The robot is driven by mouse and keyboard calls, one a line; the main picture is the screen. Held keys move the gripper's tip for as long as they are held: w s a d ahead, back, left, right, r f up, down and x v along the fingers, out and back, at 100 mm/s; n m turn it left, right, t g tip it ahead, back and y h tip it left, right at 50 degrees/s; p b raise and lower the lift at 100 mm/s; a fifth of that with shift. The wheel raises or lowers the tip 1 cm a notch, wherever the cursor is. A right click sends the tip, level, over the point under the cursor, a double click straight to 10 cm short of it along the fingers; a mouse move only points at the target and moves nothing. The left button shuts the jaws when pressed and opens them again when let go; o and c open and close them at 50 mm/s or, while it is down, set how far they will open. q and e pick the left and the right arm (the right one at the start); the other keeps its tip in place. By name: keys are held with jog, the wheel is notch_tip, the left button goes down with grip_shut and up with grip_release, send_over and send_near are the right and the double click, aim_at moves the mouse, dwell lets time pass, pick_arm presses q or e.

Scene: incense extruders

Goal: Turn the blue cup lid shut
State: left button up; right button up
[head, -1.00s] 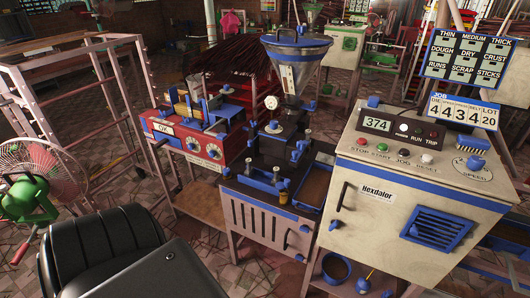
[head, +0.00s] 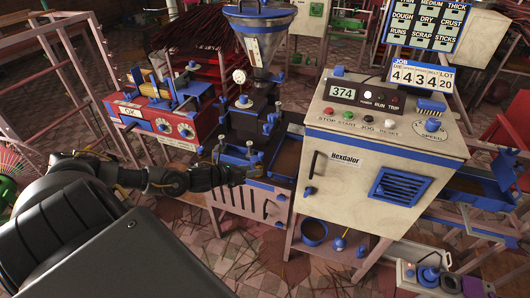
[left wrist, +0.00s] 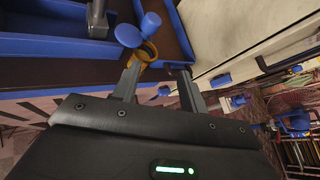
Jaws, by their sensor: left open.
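In the left wrist view a small brass-yellow cup (left wrist: 147,54) stands at the edge of a blue-rimmed bench. A round blue lid (left wrist: 128,36) shows beside its top, with a rounded blue knob (left wrist: 150,21) just behind. I cannot tell how the lid is joined to the cup. My left gripper (left wrist: 160,66) is open, its two fingers apart, with the cup close to the tip of the left finger. In the head view my left gripper (head: 242,175) reaches the front of the extruder bench, and the cup is hard to make out there. My right gripper is not in view.
The cream Hexdalor control box (head: 338,190) stands close to the right of the gripper. The extruder with its steel hopper (head: 262,40) rises behind, and a red machine (head: 178,128) is to the left. Blue valve handles (head: 236,154) line the bench.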

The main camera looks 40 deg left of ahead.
aim_at(261, 153)
pick_arm(q)
jog(key=a+r+m, duration=0.4)
jog(key=m, duration=0.1)
jog(key=shift+h, duration=0.4)
jog(key=x, duration=0.3)
jog(key=p+x, duration=0.1)
jog(key=x, duration=0.6)
jog(key=shift+w+a+r+p, duration=0.15)
jog(key=shift+w+r+p, duration=0.05)
jog(key=shift+r+p, duration=0.15)
jog(key=shift+x, duration=0.8)
jog(key=shift+f, duration=0.1)
jog(key=shift+s, duration=0.1)
grip_shut()
